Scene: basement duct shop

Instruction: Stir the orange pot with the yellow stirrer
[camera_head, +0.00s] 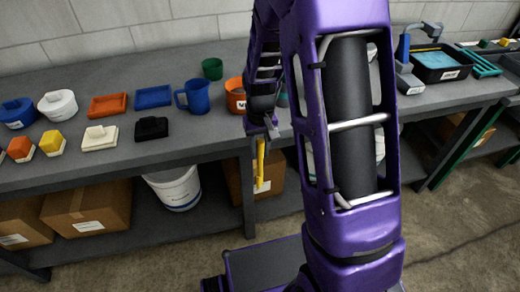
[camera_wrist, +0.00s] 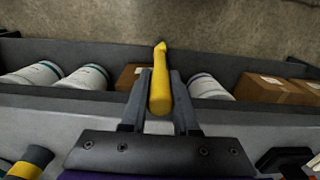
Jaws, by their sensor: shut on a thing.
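My gripper (camera_head: 262,140) is shut on the yellow stirrer (camera_head: 260,165), which hangs down in front of the bench's front edge. In the wrist view the stirrer (camera_wrist: 160,90) sits between the two fingers of my gripper (camera_wrist: 160,95) and points away from the wrist. The orange pot (camera_head: 235,95) stands on the bench just left of and behind my gripper; my arm hides its right part. The inside of the pot is mostly hidden.
A blue mug (camera_head: 193,97) and a green cup (camera_head: 212,68) stand left of the pot. Trays, blocks and lidded pots fill the bench (camera_head: 75,165) further left. A black bin (camera_head: 440,65) stands at the right. Boxes (camera_head: 90,208) and a white bucket (camera_head: 175,187) are below.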

